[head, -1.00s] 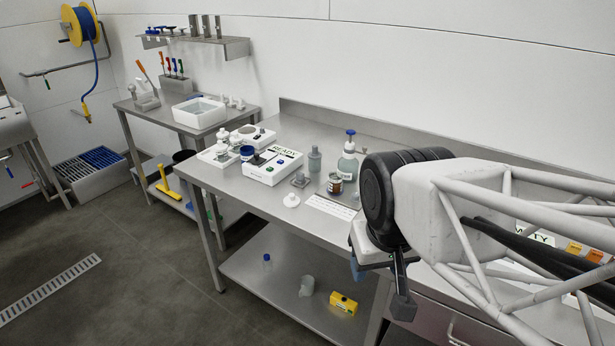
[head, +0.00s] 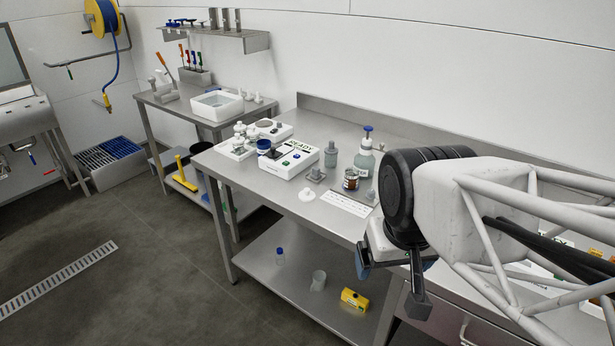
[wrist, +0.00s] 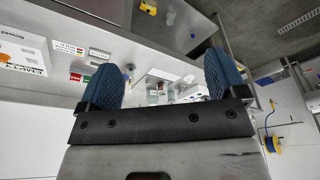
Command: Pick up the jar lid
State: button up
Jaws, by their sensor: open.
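A small white lid-like piece with a knob (head: 306,195) lies on the steel bench near its front edge. A jar with a dark blue top (head: 264,145) stands by the white READY box (head: 290,160). I cannot tell for certain which of these is the jar lid. My gripper (head: 390,285) hangs in front of the bench's front edge, to the right of both and apart from them. In the wrist view my gripper (wrist: 165,75) has its two blue pads spread wide with nothing between them. Small bench items show blurred far beyond the pads.
A brown jar (head: 350,180), a grey bottle (head: 331,155) and a blue-capped bottle (head: 365,158) stand on the bench (head: 270,205). A white label strip (head: 347,203) lies in front. The lower shelf (head: 290,250) holds a yellow container (head: 354,299).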

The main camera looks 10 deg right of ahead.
jog(key=n+g, duration=0.3)
jog(key=n, duration=0.9)
send_over(305, 189)
jog(key=f, duration=1.6)
jog(key=shift+s+f, duration=0.2)
jog(key=shift+f, duration=0.2)
jog(key=shift+w+a+f, duration=0.1)
jog(key=shift+w+f, duration=0.2)
jog(key=shift+f, duration=1.3)
